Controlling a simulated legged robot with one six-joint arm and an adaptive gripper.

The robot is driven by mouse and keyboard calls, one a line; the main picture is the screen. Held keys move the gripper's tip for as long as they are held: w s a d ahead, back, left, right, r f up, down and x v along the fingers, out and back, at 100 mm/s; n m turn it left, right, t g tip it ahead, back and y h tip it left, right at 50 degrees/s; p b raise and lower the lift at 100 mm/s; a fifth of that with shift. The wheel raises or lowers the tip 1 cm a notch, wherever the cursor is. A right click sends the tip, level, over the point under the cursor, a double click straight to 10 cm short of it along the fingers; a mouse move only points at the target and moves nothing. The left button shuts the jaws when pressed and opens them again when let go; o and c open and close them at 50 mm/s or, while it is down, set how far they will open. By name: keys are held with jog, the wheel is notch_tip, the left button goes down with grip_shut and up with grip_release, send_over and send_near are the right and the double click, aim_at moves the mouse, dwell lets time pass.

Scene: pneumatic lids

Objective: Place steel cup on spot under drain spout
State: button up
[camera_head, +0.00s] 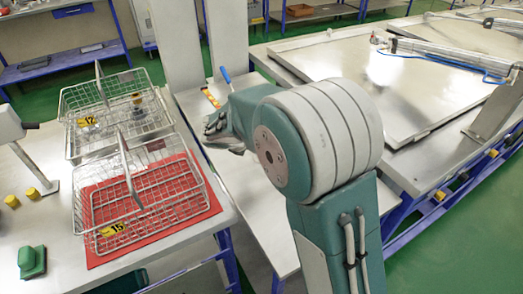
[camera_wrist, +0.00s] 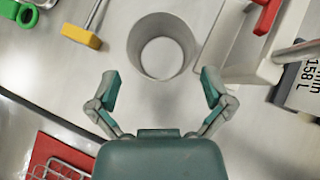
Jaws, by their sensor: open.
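A steel cup (camera_wrist: 162,26) stands on a metal surface in the wrist view, seen from above, with its open mouth toward the camera. It looks empty. My gripper (camera_wrist: 160,82) is open, its two fingers apart, just below the cup in the picture. The cup is not between the fingers. In the head view my gripper (camera_head: 219,129) is over the metal bench, and I cannot make out the cup there. A red handle (camera_wrist: 267,15) and a pale block (camera_wrist: 245,55) are right of the cup. I cannot clearly identify the drain spout.
A yellow-headed tool (camera_wrist: 80,35) and a green ring-ended tool (camera_wrist: 18,12) lie upper left in the wrist view. Two wire baskets (camera_head: 118,122) stand on the left table, the nearer on a red mat (camera_head: 200,200). A large metal lid (camera_head: 375,75) is at right.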

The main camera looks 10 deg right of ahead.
jog(key=x, duration=0.4)
jog(key=shift+w+d, duration=0.2)
jog(key=shift+w, duration=0.1)
jog(key=c, duration=0.9)
